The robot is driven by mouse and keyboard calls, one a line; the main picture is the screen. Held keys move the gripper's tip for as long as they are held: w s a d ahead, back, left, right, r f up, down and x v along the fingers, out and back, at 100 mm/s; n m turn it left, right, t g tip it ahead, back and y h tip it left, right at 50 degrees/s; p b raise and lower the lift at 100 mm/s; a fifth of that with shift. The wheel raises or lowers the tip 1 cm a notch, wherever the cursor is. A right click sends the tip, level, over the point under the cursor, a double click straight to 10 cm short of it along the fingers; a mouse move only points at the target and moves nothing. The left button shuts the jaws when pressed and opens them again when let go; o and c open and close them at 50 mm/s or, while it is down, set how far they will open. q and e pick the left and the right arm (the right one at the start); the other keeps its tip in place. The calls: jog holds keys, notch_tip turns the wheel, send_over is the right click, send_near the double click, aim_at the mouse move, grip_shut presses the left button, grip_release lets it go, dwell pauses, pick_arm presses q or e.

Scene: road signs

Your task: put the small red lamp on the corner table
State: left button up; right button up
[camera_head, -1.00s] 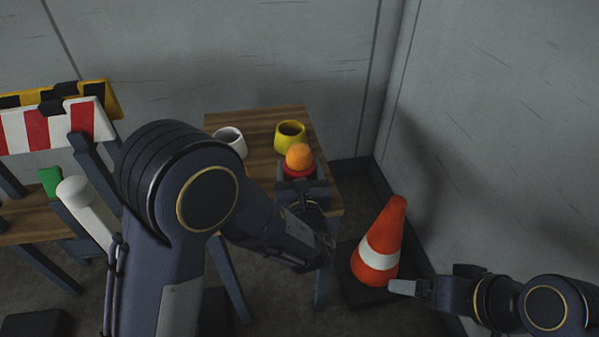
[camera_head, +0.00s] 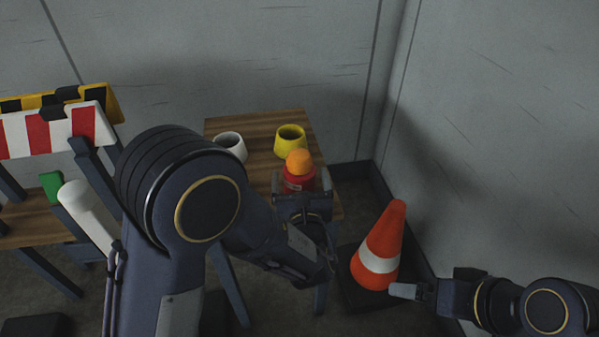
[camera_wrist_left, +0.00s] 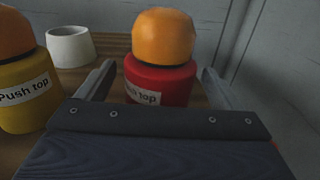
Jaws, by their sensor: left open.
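The small red lamp (camera_head: 299,179), with an orange dome, stands upright on the wooden corner table (camera_head: 258,127), near its right front part. It also shows in the left wrist view (camera_wrist_left: 162,85), where its label is partly hidden by my gripper. My left gripper (camera_head: 300,188) is open, with one finger on each side of the red lamp and gaps beside it. In the left wrist view a yellow lamp (camera_wrist_left: 25,95) with an orange dome stands left of it; my arm appears to hide it in the head view. My right gripper (camera_head: 410,291) is low at the right, by the traffic cone.
A white cup (camera_head: 231,146) and a yellow cup (camera_head: 290,140) stand behind the lamp. An orange traffic cone (camera_head: 381,245) stands on the floor right of the table. A striped barrier (camera_head: 55,130) is at the left. Grey walls close the corner.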

pick_arm(q)
jog(key=s, duration=1)
jog(key=shift+d+p, duration=0.4)
